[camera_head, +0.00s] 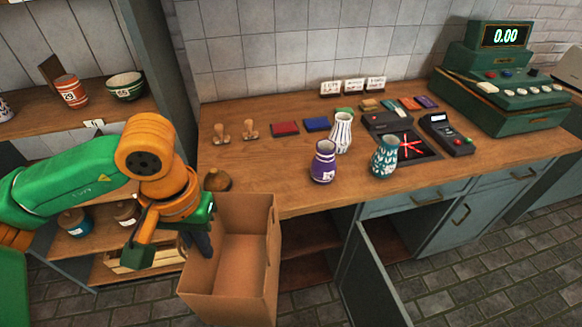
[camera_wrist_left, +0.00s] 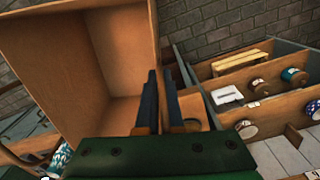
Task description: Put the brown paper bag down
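The brown paper bag (camera_head: 262,262) is upright and open at the top, in front of the counter's left part in the head view. Its inside looks empty. My left gripper (camera_head: 200,246) is at the bag's left wall, fingers pointing down, partly hidden by the rim and my wrist. In the left wrist view, the bag (camera_wrist_left: 55,60) fills the left side. The two dark fingers (camera_wrist_left: 161,100) are close together with the bag's wall edge between them, so the gripper looks shut on it. The bag's underside is hidden. My right gripper is not in view.
The wooden counter (camera_head: 250,182) holds a purple vase (camera_head: 323,162), a white striped vase (camera_head: 341,133), a teal vase (camera_head: 385,157), stamps (camera_head: 250,129) and a green cash register (camera_head: 505,85). A brown round object (camera_head: 217,181) sits behind the bag. A cabinet door (camera_head: 378,275) stands open at right.

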